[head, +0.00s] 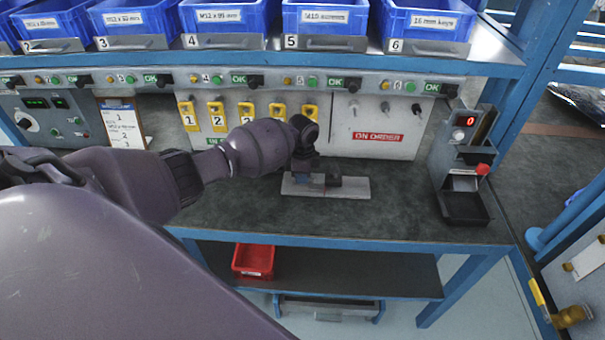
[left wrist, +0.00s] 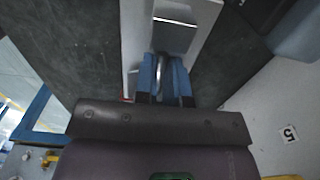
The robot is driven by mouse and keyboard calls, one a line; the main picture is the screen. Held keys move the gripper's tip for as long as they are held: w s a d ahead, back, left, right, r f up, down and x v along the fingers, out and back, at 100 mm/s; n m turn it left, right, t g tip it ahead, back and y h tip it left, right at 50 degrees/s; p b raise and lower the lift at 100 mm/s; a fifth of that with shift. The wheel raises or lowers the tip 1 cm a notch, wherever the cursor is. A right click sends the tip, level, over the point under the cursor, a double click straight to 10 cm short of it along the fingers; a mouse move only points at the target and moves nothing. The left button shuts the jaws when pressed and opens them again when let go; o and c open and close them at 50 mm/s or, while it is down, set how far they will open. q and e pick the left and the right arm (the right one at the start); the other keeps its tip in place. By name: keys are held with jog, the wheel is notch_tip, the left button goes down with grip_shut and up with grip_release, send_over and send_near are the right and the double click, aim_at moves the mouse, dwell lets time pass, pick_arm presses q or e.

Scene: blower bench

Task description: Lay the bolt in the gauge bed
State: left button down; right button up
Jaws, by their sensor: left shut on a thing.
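My left gripper (head: 318,181) reaches in from the left and points down over the gauge bed, a pale flat plate (head: 352,189) lying on the bench. In the left wrist view its blue fingertips (left wrist: 165,88) are shut on a shiny metal piece, the bolt (left wrist: 163,68), of which only a little shows between the fingers. A grey block (left wrist: 175,30) stands on the plate just beyond the fingers. The gripper is low over the plate; I cannot tell whether the bolt touches it. My right gripper is in neither view.
A gauge station with a red knob (head: 482,169) and a dark tray (head: 466,208) stands at the right. Numbered blue bins (head: 225,17) line the shelf above. A panel with yellow tags (head: 216,117) is behind the arm. A red bin (head: 253,261) sits on the lower shelf.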

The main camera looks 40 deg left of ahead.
pick_arm(q)
jog(key=c, duration=1.1)
grip_release()
jog(key=shift+r, duration=0.15)
notch_tip(320, 180, up, 10)
jog(key=p, duration=0.1)
jog(key=shift+r+p, duration=0.25)
jog(key=shift+p, duration=0.1)
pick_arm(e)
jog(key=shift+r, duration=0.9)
